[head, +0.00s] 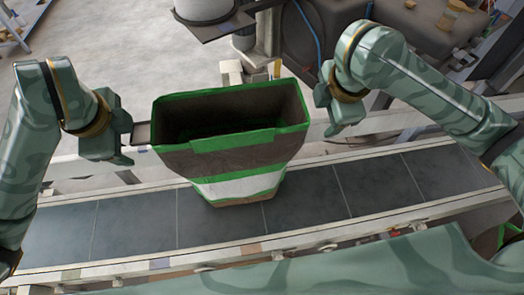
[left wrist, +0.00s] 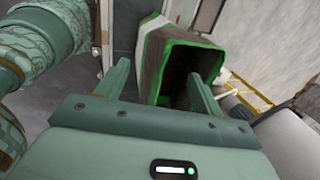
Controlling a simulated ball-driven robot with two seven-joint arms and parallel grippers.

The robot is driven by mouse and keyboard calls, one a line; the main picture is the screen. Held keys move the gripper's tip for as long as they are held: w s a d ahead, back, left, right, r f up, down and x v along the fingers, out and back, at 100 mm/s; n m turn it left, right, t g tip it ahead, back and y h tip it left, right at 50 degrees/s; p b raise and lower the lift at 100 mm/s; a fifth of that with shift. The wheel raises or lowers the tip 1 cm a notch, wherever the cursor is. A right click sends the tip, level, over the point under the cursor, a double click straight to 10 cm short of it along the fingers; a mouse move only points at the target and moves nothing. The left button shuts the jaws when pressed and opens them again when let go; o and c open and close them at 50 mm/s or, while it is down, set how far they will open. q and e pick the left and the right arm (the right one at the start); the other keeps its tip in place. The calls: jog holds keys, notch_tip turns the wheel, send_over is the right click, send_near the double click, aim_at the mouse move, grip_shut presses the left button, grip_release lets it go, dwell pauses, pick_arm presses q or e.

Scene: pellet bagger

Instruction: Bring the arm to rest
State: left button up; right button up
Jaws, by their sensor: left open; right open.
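An open-topped brown bag (head: 230,160) with green edges and a white band stands upright on the conveyor belt (head: 330,190) in the head view. Its mouth gapes and its inside looks dark. My left gripper (head: 128,148) is open close to the bag's left side. In the left wrist view the spread fingers of my left gripper (left wrist: 162,85) show with the bag (left wrist: 154,60) beyond them. I cannot tell whether a finger touches it. My right gripper (head: 327,112) is open and empty to the right of the bag, apart from it.
A pale rail (head: 345,130) runs behind the belt and another (head: 160,262) along its front. A white spout (head: 204,10) and a post (head: 268,40) stand behind the bag. A dark machine (head: 415,25) is at the back right. The belt is bare on both sides of the bag.

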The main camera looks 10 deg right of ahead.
jog(key=shift+v, duration=0.95)
jog(key=shift+f, duration=0.1)
